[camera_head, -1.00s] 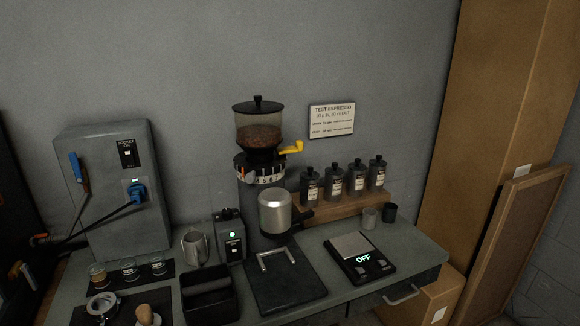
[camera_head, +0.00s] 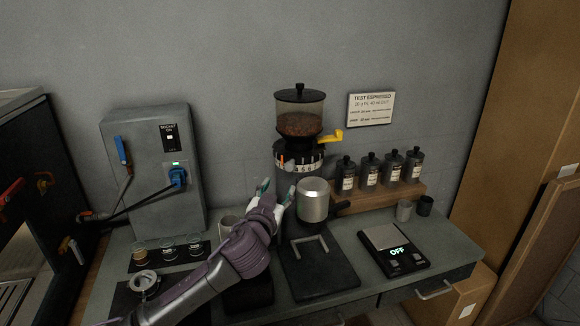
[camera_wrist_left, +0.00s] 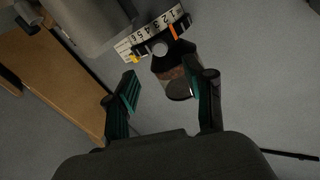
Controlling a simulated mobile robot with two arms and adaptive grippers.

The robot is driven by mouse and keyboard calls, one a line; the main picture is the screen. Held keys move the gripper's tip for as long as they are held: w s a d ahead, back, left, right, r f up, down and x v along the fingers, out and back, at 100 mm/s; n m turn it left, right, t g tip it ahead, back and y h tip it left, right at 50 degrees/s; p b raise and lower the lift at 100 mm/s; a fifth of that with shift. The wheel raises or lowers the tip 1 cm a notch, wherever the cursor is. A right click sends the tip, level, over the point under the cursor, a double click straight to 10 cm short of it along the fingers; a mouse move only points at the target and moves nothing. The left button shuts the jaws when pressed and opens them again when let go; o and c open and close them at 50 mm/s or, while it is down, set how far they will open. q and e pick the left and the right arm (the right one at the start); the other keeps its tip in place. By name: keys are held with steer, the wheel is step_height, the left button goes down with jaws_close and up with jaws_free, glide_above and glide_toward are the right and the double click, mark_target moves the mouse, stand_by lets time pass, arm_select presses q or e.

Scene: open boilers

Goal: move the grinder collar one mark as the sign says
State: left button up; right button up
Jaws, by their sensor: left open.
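The grinder (camera_head: 298,128) stands against the wall, with beans in its clear hopper. Its collar (camera_head: 305,160) is a dark ring with a white numbered scale and an orange pointer. In the left wrist view the collar scale (camera_wrist_left: 155,37) shows numbers 1 to 6, the orange pointer near the 1, and a round knob (camera_wrist_left: 160,48). The sign (camera_head: 371,108) hangs right of the hopper, headed TEST ESPRESSO; its small lines are hard to read. My left gripper (camera_head: 278,190) is open and empty, just below and in front of the collar, apparently apart from it. My right gripper is not in view.
A metal cup (camera_head: 313,200) sits close to the right of my left gripper. A yellow lever (camera_head: 331,136) sticks out right of the hopper. Canisters (camera_head: 369,170) stand on a wooden shelf. A scale (camera_head: 391,247) reads OFF. A socket box (camera_head: 158,165) stands left.

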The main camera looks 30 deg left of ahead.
mark_target(289, 169)
arm_select(q)
steer(key=p+x, duration=0.2)
steer(key=x, duration=0.9)
steer(key=shift+w, duration=0.1)
steer(key=shift+w+a+p, duration=0.2)
steer(key=shift+w+p, duration=0.1)
steer(key=shift+w, duration=0.2)
jaws_close()
